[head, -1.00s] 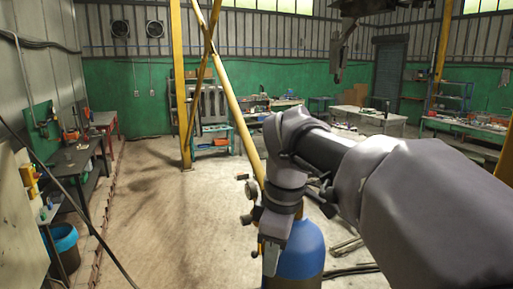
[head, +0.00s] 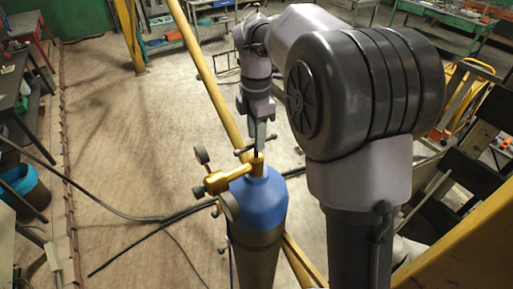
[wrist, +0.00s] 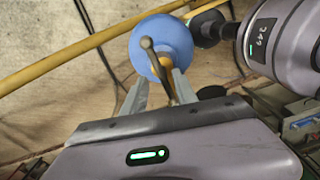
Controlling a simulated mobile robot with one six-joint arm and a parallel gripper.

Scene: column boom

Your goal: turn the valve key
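A gas cylinder (head: 262,205) with a blue shoulder and grey body stands in the head view's middle. Its brass valve (head: 232,177) and regulator gauge are on top. A dark T-bar valve key (head: 241,152) with ball ends sits over the valve. My gripper (head: 257,145) points down right at the key from above. In the wrist view, the key's bar (wrist: 156,62) runs lengthwise between the two fingers of my gripper (wrist: 160,84). The fingers are spread, with a gap on both sides of the bar. Whether the bar lies fully down between the fingertips is unclear.
A yellow slanted pole (head: 205,75) rises close behind the cylinder. Dark hoses (head: 140,215) lie on the floor at left. A yellow post and dark rack (head: 470,175) stand at right. A blue bin (head: 22,188) and benches line the left side.

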